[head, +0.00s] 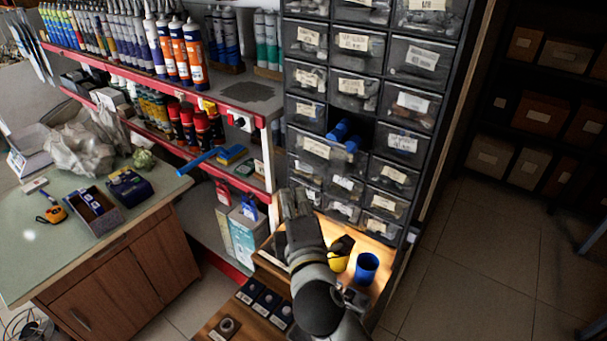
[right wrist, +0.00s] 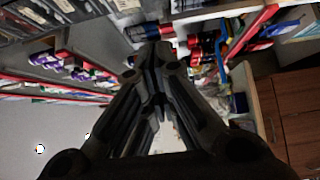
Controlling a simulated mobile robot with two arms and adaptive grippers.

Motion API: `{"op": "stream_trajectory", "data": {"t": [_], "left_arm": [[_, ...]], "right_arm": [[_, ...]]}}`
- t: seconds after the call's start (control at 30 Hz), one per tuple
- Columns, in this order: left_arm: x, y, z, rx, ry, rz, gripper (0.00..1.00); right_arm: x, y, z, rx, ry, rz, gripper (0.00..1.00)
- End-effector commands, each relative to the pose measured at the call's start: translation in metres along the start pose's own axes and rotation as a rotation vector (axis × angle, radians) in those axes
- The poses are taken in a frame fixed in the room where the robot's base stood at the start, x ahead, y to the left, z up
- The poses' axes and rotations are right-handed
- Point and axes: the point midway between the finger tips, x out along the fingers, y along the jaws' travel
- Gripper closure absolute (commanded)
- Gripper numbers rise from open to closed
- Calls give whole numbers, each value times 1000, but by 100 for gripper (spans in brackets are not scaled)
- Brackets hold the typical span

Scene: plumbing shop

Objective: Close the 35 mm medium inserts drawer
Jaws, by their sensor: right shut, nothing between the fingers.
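A drawer (head: 316,147) stands pulled out of the dark small-parts cabinet in the head view, with blue cylindrical pieces (head: 338,130) in the opening behind its labelled front. Its label is too small to read, so I cannot confirm its name. My right gripper (head: 295,203) is just below this drawer front, fingers pointing up toward the cabinet. It is shut and empty; whether it touches the cabinet is unclear. In the right wrist view the fingers (right wrist: 157,78) are together, and the drawer cannot be made out there. My left gripper is not in view.
A lit wooden surface below the cabinet holds a blue cup (head: 366,267) and a yellow-black object (head: 340,252). Shelves of tubes (head: 190,50) stand left of the cabinet. A counter (head: 60,250) is at the left. Open tiled floor (head: 490,260) lies to the right.

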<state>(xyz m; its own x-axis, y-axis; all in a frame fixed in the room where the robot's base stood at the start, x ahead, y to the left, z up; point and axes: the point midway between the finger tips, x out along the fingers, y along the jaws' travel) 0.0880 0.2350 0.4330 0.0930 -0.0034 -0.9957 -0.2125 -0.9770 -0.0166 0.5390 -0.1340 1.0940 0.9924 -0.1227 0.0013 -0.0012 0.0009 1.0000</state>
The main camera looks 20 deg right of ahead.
Motion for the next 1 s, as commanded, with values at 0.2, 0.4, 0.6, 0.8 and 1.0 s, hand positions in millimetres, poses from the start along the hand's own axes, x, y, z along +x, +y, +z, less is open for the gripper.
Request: {"op": "stream_trajectory", "data": {"t": [0.2, 0.4, 0.6, 0.8, 1.0], "left_arm": [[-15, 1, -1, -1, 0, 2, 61], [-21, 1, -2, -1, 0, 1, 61], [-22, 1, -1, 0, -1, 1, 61], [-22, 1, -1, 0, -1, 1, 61], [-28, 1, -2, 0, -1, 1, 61]], "right_arm": [[38, 2, 10, -4, -2, -2, 100], [53, 1, 25, 0, -1, -1, 100], [56, 0, 29, 1, 1, -1, 100], [56, -1, 29, 1, 0, -1, 100], [70, 1, 43, -5, -2, -2, 100]]}}
